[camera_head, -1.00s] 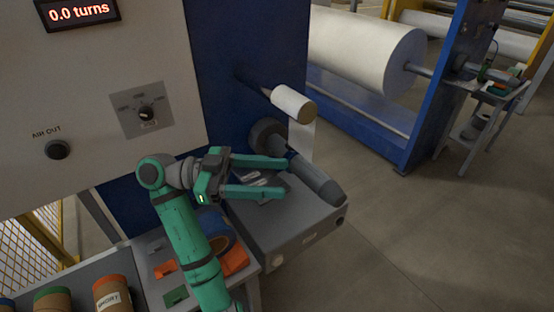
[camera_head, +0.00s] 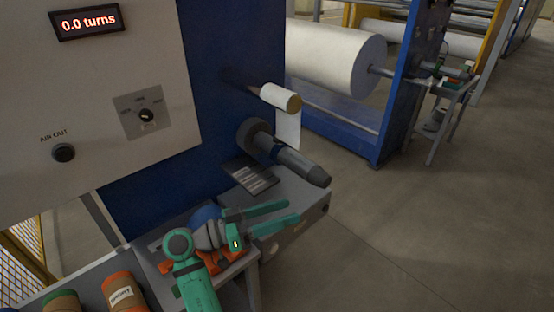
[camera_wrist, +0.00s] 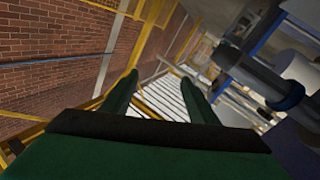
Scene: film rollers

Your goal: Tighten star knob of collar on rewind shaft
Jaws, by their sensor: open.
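The rewind shaft (camera_head: 302,166) is a grey cylinder sticking out from the blue machine panel, with a dark round flange (camera_head: 254,135) at its base. A dark blue ring, possibly the collar (camera_head: 277,149), sits around the shaft near the flange. In the wrist view the shaft is at upper right with a dark blue ring (camera_wrist: 288,97) around it. I cannot make out a star knob. My green gripper (camera_head: 292,211) is open and empty, below the shaft and apart from it. Its two fingers also show in the wrist view (camera_wrist: 158,80), with nothing between them.
A grey box (camera_head: 310,203) stands below the shaft. A small white roll (camera_head: 277,96) is above it. Brown cores (camera_head: 122,292) stand at lower left. A display (camera_head: 87,22) reads 0.0 turns; a selector (camera_head: 144,115) is on the panel.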

